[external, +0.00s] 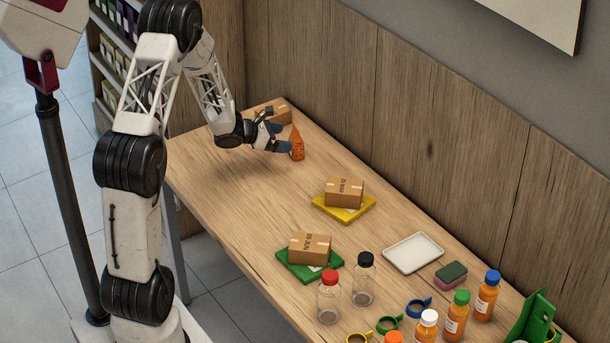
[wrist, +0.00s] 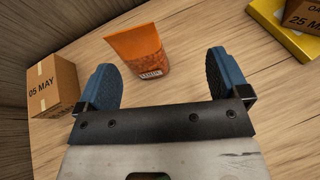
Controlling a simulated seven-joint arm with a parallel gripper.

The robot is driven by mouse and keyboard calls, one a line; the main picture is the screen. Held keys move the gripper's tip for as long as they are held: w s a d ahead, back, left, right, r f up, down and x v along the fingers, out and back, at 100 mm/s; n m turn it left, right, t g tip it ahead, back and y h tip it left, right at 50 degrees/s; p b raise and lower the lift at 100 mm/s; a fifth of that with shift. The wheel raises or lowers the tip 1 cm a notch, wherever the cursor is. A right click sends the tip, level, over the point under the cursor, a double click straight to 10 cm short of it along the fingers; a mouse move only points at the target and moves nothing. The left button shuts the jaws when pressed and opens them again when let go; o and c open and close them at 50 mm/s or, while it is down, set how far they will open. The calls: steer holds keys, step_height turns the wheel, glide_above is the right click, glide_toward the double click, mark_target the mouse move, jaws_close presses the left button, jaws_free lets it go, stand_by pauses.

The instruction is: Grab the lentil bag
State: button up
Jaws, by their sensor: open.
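The lentil bag is a small orange pouch (external: 297,143) standing on the wooden table near the back wall. In the wrist view the orange bag (wrist: 139,50) shows ahead of the fingertips, with a small white label near its lower edge. My gripper (external: 281,140) is beside the bag, low over the table. In the wrist view its two blue fingers (wrist: 161,75) are spread apart. The bag appears just beyond the opening between them, nearer the left finger. I cannot tell whether a finger touches it.
A cardboard box (wrist: 52,86) marked "05 MAY" stands close left of the left finger. Another box (external: 344,192) sits on a yellow tray (external: 328,210), and a third (external: 310,248) on a green tray (external: 287,268). Jars and bottles fill the near end. The table left of the trays is clear.

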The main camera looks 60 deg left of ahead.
mark_target(291, 140)
steer(key=a+f, duration=0.1)
steer(key=a+f+n, duration=0.1)
steer(key=shift+s+a+y, duration=0.1)
steer(key=shift+a+y, duration=0.2)
steer(key=shift+a, duration=0.05)
steer(key=shift+x, duration=1.25)
steer(key=shift+x, duration=2.65)
steer(key=shift+r, duration=0.1)
steer(key=c, duration=1)
